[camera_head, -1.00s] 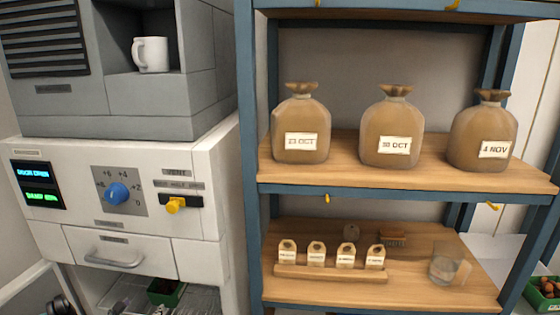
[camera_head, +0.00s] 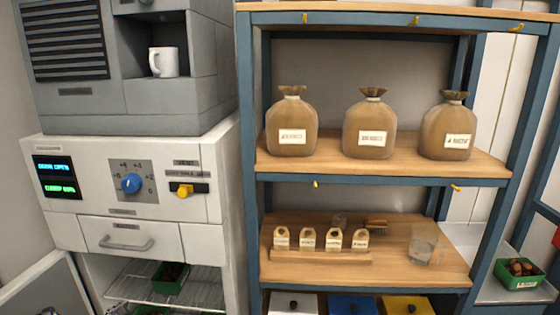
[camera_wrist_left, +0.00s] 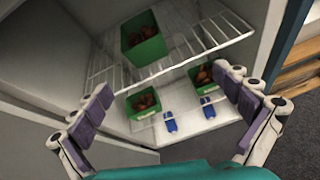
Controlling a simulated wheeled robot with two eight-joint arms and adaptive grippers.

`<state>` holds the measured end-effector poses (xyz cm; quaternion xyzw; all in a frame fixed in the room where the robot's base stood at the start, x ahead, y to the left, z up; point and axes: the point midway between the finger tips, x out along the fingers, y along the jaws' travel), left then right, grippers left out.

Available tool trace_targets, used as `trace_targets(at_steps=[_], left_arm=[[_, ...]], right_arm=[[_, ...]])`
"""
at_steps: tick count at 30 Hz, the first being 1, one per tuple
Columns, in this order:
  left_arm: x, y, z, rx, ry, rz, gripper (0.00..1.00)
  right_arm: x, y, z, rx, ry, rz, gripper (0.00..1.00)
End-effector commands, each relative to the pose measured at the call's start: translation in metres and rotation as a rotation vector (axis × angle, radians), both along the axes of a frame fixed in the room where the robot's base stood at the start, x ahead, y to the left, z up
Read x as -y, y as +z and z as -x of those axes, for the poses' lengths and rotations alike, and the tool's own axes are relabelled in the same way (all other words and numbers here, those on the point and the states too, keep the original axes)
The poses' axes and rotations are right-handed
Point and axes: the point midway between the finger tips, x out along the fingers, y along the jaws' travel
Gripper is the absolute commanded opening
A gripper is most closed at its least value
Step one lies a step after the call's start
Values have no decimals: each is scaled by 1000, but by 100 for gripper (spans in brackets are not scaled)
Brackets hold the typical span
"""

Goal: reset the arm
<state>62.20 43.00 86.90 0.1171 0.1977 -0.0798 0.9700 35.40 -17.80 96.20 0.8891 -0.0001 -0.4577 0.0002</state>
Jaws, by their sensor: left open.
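My left gripper (camera_wrist_left: 165,112) is open and empty in the left wrist view. Its two purple-padded fingers are wide apart in front of the roaster's open lower compartment. Inside, a green bin of chestnuts (camera_wrist_left: 146,48) stands on a wire rack (camera_wrist_left: 185,48). Two more green bins, one on the left (camera_wrist_left: 133,107) and one on the right (camera_wrist_left: 196,84), stand on the floor below, beside two blue objects (camera_wrist_left: 170,121) (camera_wrist_left: 208,107). The fingers appear apart from all of these. Neither gripper can be made out in the head view.
The open cabinet door (camera_head: 50,290) stands at the lower left. A white mug (camera_head: 164,62) sits in a recess. Another green bin (camera_head: 520,273) is at the right.

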Motion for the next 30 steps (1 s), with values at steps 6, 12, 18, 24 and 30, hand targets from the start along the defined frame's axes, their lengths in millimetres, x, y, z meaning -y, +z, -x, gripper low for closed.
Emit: trace_targets(at_steps=[6,12,18,24,30], left_arm=[[40,24,5,-37,-136,-208,100],[92,53,23,-74,-343,-509,100],[164,84,73,-99,-688,-968,100],[217,100,141,-79,-1069,-1433,100],[246,101,213,-22,-1451,-1866,100]], right_arm=[[0,0,0,0,0,0,40],[0,0,0,0,0,0,40],[0,0,0,0,0,0,40],[0,0,0,0,0,0,40],[0,0,0,0,0,0,40]])
